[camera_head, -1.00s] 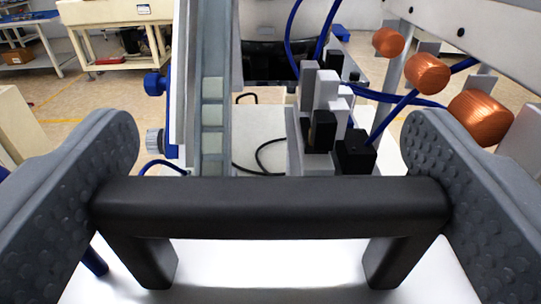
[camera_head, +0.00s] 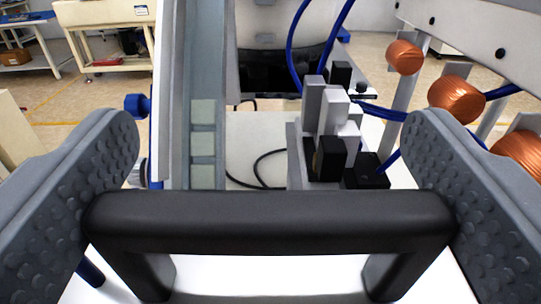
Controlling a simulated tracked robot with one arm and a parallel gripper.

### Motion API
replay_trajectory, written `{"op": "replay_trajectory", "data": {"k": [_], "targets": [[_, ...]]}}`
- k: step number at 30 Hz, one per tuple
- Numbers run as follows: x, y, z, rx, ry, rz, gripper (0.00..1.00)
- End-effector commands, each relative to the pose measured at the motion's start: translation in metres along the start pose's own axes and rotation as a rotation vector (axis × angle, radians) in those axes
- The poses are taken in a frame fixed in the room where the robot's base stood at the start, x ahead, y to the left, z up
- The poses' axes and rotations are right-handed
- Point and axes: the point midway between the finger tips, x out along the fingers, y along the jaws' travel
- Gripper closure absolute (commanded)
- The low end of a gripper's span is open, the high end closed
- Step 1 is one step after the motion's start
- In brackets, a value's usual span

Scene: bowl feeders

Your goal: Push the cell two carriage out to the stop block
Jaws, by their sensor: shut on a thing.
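My gripper (camera_head: 270,215) is shut on a black bar handle (camera_head: 270,222). One grey dimpled finger presses each end of the bar, at the left and right of the view. The handle's two legs run down to a white surface (camera_head: 270,280), which may be the carriage; its full shape is out of view. I cannot make out a stop block for certain. A cluster of grey, white and black blocks (camera_head: 330,125) stands just beyond the handle, right of centre.
A grey rail with pale square pieces (camera_head: 203,145) runs away left of centre. Blue hoses (camera_head: 385,112) and copper coils (camera_head: 455,92) on a pale beam are at the right. A black cable (camera_head: 262,168) lies on the pale plate. A bench (camera_head: 110,15) stands far back left.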

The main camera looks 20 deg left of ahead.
Motion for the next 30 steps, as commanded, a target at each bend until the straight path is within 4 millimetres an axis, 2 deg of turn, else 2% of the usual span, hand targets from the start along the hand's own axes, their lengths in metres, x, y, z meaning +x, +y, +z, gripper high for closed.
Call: {"op": "replay_trajectory", "data": {"k": [3, 4, 6, 17, 30], "targets": [[0.000, 0.003, -0.004, 0.001, 0.008, 0.004, 0.57], [0.000, 0.004, -0.004, 0.001, 0.008, 0.004, 0.14], [0.000, 0.003, -0.004, 0.001, 0.008, 0.004, 0.00], [-0.004, 0.002, -0.003, 0.001, 0.006, 0.002, 0.00], [-0.038, 0.001, -0.001, 0.001, 0.003, 0.001, 0.00]]}}
